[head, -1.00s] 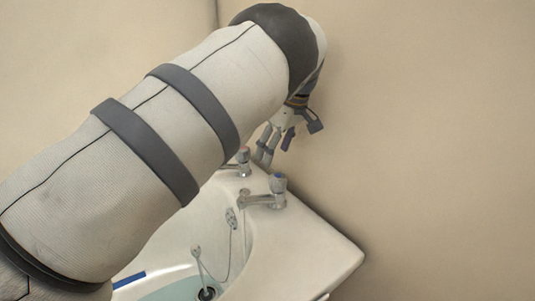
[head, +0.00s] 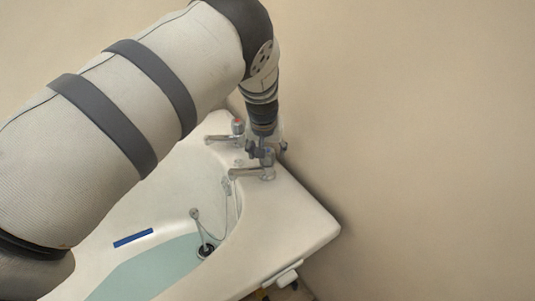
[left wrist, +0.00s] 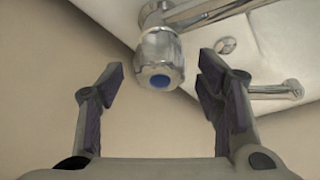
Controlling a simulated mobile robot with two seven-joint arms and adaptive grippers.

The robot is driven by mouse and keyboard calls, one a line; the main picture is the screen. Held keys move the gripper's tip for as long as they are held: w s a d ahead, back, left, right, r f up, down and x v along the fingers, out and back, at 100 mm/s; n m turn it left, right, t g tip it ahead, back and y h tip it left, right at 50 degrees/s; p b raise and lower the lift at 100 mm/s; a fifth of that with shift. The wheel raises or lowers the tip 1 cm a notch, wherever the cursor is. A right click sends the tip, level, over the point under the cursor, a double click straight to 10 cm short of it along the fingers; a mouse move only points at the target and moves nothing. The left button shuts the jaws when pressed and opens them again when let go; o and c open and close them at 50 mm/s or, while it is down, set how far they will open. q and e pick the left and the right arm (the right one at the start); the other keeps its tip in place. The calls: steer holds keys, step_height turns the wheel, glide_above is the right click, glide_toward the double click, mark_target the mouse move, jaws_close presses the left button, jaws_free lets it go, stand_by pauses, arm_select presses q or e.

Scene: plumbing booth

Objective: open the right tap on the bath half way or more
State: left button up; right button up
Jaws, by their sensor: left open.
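The bath's right tap (head: 266,158) is chrome with a spout pointing left, on the bath's corner ledge. In the left wrist view its faceted knob with a blue cap (left wrist: 160,62) lies between my fingers. My left gripper (left wrist: 158,84) is open, with one finger either side of the knob and a visible gap on both sides. In the head view my left gripper (head: 263,149) points down at this tap, and the wrist partly hides it. The other tap (head: 237,126), with a red cap, stands behind it. My right gripper is not in view.
The white bath (head: 312,222) holds pale water, with a plug chain (head: 239,205) hanging inside. A blue strip (head: 133,238) lies on its inner wall. The beige wall (head: 420,120) rises close behind and right of the taps. The other tap's spout (left wrist: 275,90) shows beyond my right-hand finger.

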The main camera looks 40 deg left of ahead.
arm_select(q)
steer(key=shift+w+a+f, duration=0.15)
steer(key=shift+w+f, duration=0.1)
steer(key=shift+f, duration=0.4)
steer(key=shift+r, duration=0.1)
steer(key=c, duration=1.2)
steer(key=shift+n, duration=0.4)
steer(key=shift+n+y+b, duration=0.3)
steer(key=shift+b, duration=0.05)
steer(key=o, duration=1.2)
